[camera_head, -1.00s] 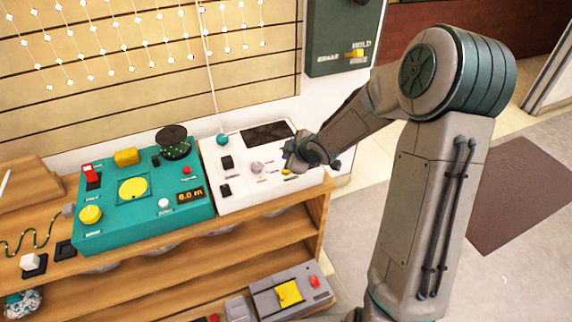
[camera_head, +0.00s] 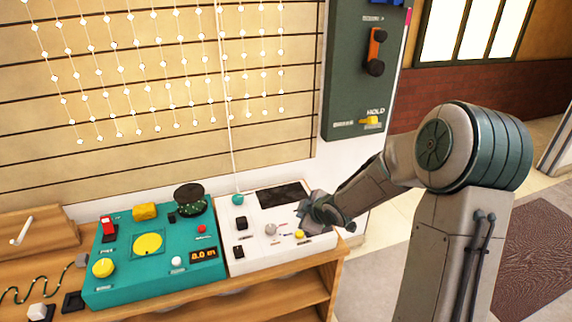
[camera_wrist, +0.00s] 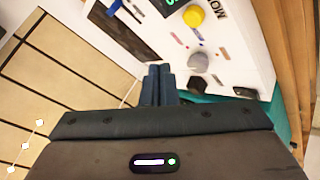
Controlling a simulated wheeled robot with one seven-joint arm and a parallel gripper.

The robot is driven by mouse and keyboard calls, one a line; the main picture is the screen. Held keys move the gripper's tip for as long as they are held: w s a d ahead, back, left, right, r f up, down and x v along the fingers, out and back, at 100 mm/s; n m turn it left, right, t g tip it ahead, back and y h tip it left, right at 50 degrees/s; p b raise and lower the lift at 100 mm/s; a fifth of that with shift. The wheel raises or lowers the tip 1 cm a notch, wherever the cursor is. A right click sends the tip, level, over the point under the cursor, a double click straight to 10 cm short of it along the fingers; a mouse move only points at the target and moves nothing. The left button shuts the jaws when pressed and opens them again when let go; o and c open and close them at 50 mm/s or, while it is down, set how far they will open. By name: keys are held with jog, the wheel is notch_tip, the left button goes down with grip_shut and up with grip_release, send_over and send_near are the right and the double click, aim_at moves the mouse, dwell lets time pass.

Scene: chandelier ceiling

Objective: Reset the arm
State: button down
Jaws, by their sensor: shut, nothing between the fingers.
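My arm reaches in from the right in the head view, and my gripper (camera_head: 306,218) hangs over the right part of the white control panel (camera_head: 262,252). In the wrist view my gripper's fingers (camera_wrist: 158,78) are together with nothing between them. The panel's dark screen (camera_head: 280,195), a grey knob (camera_head: 270,229) and a yellow button (camera_head: 299,234) show near the gripper. The grey knob (camera_wrist: 199,61) and yellow knob (camera_wrist: 194,16) also show in the wrist view. Whether the fingers touch the panel, I cannot tell.
A teal console (camera_head: 150,273) with a yellow disc and a display stands left of the panel on a wooden shelf (camera_head: 310,290). A green wall box (camera_head: 350,85) with an orange lever hangs behind. Strings of lights hang on the slatted wall. Open floor lies to the right.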

jog(key=s+d+r+m+g+h+p, duration=0.1)
jog(key=s+d+r+m+h+p, duration=0.25)
jog(key=s+r, duration=0.4)
jog(key=s+d+r+m+g+h+p, duration=0.2)
jog(key=s+d+r+m+p, duration=0.15)
jog(key=s+r+m, duration=0.35)
jog(key=s+r+m+g+p, duration=0.1)
jog(key=s+r+m, duration=0.1)
jog(key=s+r, duration=0.2)
jog(key=s+a+r+m+g+y+p, duration=0.1)
jog(key=s+r, duration=0.3)
jog(key=s, duration=0.7)
jog(key=shift+a+r+m+p, duration=0.25)
jog(key=shift+r+m+p, duration=0.15)
jog(key=shift+m+p, duration=0.15)
